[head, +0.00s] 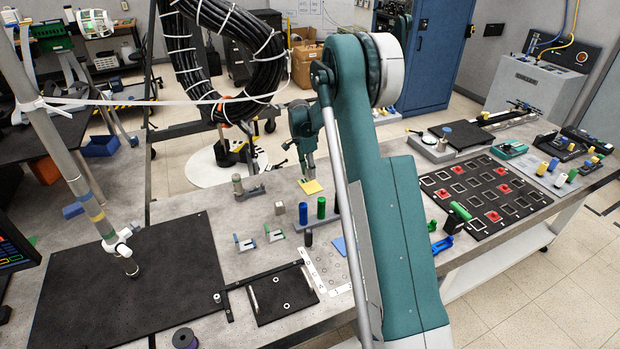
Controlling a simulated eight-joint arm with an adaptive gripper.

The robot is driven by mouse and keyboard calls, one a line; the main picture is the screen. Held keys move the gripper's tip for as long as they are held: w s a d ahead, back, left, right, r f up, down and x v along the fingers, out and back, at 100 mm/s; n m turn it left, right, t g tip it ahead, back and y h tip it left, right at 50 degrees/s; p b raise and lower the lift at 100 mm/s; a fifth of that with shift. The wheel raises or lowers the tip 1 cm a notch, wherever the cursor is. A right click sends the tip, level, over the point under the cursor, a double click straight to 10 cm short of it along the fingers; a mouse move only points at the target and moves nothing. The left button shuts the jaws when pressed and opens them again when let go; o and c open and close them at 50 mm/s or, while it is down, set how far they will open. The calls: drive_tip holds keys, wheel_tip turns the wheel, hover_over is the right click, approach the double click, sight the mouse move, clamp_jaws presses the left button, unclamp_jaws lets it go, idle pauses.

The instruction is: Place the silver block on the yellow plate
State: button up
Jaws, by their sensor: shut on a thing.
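The yellow plate (313,187) is a small flat square on the grey table, just left of my arm. My gripper (308,174) points down right over the plate's back edge. It is shut on a small pale thing, taken as the silver block (306,180), which is largely hidden by the fingers. I cannot tell whether the block touches the plate.
A grey-brown cube (279,208), a blue cylinder (303,213) and a green cylinder (321,207) stand in front of the plate. A large black board (130,280) covers the table's left side.

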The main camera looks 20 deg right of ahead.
sight(306, 168)
drive_tip(key=shift+f, duration=1.8)
drive_tip(key=shift+f, duration=0.15)
drive_tip(key=o, duration=1)
drive_tip(key=r, duration=0.4)
drive_tip(key=a+r, duration=0.1)
drive_tip(key=r, duration=0.7)
drive_tip(key=shift+a+r+p, duration=0.1)
drive_tip(key=shift+a+p, duration=0.2)
drive_tip(key=shift+a, duration=0.1)
drive_tip(key=shift+r, duration=0.1)
